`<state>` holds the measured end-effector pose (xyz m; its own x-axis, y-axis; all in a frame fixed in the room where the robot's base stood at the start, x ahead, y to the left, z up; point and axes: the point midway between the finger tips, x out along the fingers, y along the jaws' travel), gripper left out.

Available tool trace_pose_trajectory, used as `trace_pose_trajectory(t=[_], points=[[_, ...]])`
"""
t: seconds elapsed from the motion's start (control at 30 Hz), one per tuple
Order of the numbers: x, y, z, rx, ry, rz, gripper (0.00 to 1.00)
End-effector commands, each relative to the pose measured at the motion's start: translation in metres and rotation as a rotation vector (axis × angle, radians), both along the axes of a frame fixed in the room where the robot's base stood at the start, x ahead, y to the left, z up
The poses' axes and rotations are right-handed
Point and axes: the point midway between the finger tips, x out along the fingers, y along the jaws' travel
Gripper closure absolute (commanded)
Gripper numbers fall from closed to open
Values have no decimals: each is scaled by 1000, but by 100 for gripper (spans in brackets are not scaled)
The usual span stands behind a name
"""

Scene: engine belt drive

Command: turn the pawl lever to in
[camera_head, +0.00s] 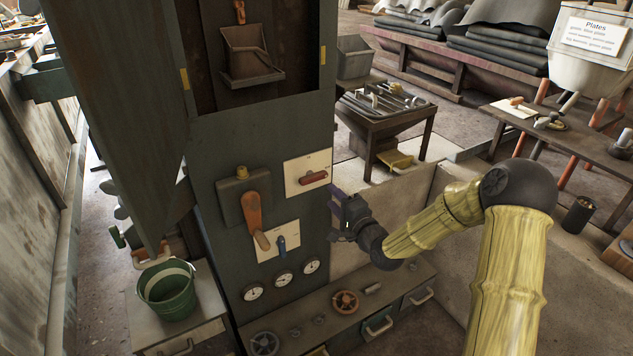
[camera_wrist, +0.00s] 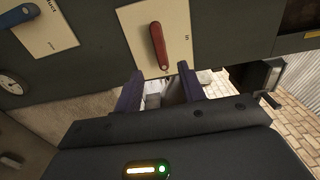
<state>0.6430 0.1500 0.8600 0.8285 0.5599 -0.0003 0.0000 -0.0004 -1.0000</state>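A red lever (camera_head: 313,177) sits on a white plate (camera_head: 296,186) on the upper right of the dark panel. In the wrist view the red lever (camera_wrist: 158,45) hangs just beyond and above my fingertips, apart from them. A smaller blue lever (camera_head: 282,245) is on a lower white plate, and it also shows at the upper left of the wrist view (camera_wrist: 20,14). The plate labels are too small to tell which lever is the pawl lever. My gripper (camera_wrist: 160,86) is open and empty; in the head view it (camera_head: 336,203) is at the panel's right edge.
A large orange handle (camera_head: 254,220) projects from the panel left of the plates. Several gauges (camera_head: 283,280) lie below, above a ledge with handwheels (camera_head: 345,301). A green bucket (camera_head: 167,289) stands at left. A tool table (camera_head: 385,115) is behind the panel's right side.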

Motion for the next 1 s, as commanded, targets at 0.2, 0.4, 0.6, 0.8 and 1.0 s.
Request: trace_pose_trajectory(t=[0.2, 0.4, 0.6, 0.8, 1.0], points=[[31, 22, 0, 1, -2, 1, 60], [57, 40, 0, 1, -2, 1, 60], [76, 51, 0, 1, -1, 0, 60], [80, 55, 0, -1, 1, 0, 60], [80, 54, 0, 0, 0, 0, 66]])
